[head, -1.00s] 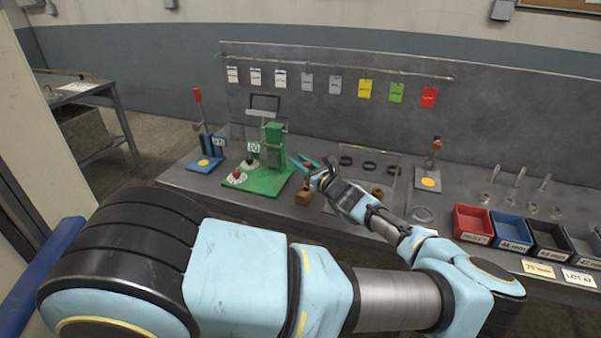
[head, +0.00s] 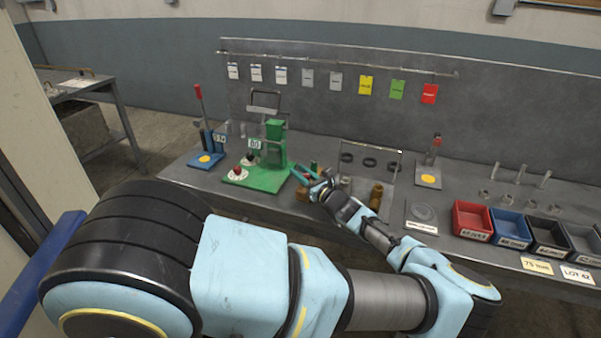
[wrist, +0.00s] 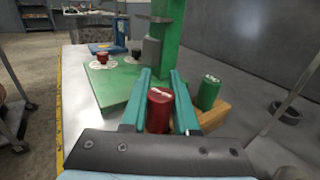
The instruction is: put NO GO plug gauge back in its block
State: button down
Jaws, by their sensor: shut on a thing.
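My gripper (wrist: 163,92) is shut on a red cylinder, the NO GO plug gauge (wrist: 159,112), between its two teal fingers. The white marking on its top is too small to read. The wooden gauge block (wrist: 213,117) is just right of and beyond the right finger, partly hidden by it. A green gauge (wrist: 208,92) stands upright at the block.
A green fixture (head: 262,182) with a tall column stands left of the block, close to my fingers. A blue-based stand (head: 205,161) is farther left. A rack with dark rings (head: 370,162) is at right. Red, blue and black bins (head: 472,218) line the right front.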

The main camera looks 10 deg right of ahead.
jog(key=c, duration=0.7)
grip_release()
jog(key=shift+f, duration=0.1)
jog(key=shift+o, duration=0.2)
